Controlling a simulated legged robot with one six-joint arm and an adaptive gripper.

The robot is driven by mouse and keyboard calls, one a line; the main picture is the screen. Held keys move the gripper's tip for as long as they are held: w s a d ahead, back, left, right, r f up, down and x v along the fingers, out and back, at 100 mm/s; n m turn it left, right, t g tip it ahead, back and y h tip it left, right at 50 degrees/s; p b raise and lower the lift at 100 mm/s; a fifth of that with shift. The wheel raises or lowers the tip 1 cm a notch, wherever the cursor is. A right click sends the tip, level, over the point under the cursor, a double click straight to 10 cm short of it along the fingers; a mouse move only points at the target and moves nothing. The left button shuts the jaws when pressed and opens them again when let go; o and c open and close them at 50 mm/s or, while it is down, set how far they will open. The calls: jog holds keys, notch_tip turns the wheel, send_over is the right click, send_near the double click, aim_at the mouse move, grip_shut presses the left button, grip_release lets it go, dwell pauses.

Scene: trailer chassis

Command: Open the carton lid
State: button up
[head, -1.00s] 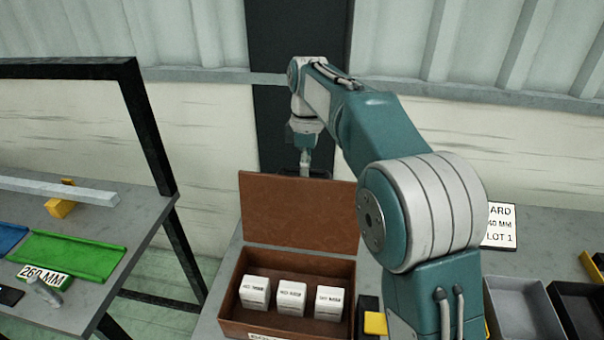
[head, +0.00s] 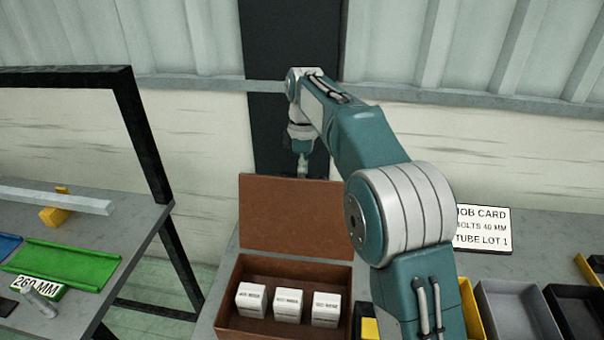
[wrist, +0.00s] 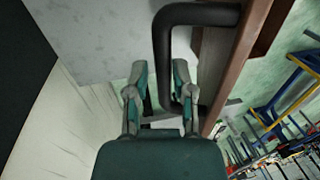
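The brown carton (head: 229,318) stands on the bench in the head view with its lid (head: 295,215) raised upright at the back. Three white labelled boxes (head: 288,305) sit inside it. My gripper (head: 303,172) is behind the lid, its fingertips mostly hidden there. In the wrist view my gripper (wrist: 159,72) has its two fingers apart. A black bent handle (wrist: 163,50) on the lid's outer side shows between the fingers, with a gap to the left finger; contact with the right finger is unclear. The lid's brown edge (wrist: 238,65) runs just right of the handle.
A job card (head: 483,229) stands on the bench at right, near grey (head: 515,312) and black bins. A yellow-and-black item (head: 368,327) is right beside the carton. A separate bench at left holds a green tray (head: 70,260) and a black frame (head: 150,150). The wall is close behind.

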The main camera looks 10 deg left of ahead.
jog(key=shift+o, duration=0.2)
jog(key=shift+w, duration=0.1)
notch_tip(320, 180, up, 7)
jog(key=w, duration=0.1)
jog(key=shift+w, duration=0.25)
dwell(0.4)
jog(key=shift+a, duration=0.1)
